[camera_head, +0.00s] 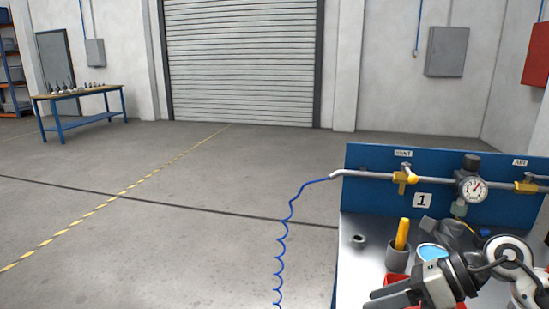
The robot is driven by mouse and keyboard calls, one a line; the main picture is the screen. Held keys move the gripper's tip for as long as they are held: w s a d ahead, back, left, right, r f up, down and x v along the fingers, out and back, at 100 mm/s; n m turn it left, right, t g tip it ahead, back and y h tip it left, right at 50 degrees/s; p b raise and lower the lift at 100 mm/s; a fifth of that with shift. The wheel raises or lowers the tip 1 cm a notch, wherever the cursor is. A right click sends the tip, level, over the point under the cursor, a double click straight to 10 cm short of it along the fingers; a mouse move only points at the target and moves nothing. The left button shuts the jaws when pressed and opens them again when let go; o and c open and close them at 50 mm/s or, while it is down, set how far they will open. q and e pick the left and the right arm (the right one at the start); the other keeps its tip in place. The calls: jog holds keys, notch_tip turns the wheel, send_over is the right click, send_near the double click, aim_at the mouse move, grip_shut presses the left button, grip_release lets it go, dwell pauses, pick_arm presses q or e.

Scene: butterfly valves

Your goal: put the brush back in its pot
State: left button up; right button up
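A yellow handle (402,234) stands upright, slightly tilted, in a dark grey pot (398,257) on the bench. It may be the brush; no bristles show. My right gripper (376,297) comes in from the lower right, in front of the pot and apart from the handle, its fingers pointing left. The fingers are seen from the side and cut by the frame edge, so their gap and anything between them cannot be made out. My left gripper is not in view.
The bench (352,275) has a blue back panel (365,204) with a pipe, yellow valve handles (404,178) and a gauge (471,188). A light-blue-topped container (432,251) and a red object (394,286) lie close to my gripper. Open floor lies left.

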jog(key=s+a+r+m+t+y, duration=0.2)
jog(key=a+m+t+y, duration=0.5)
jog(key=m, duration=0.3)
jog(key=s+d+f+m+t+h, duration=0.15)
jog(key=f+m+t+h, duration=0.35)
jog(key=m, duration=0.7)
jog(key=d+f+m+t+h, duration=0.25)
jog(key=f+m+h, duration=0.4)
jog(key=m, duration=0.55)
jog(key=s+f+m+g+h, duration=0.3)
jog(key=s+f+m+g, duration=0.4)
jog(key=s+f, duration=0.4)
jog(key=shift+a+f+m, duration=0.3)
jog(key=shift+f+m, duration=0.4)
jog(key=shift+f, duration=0.2)
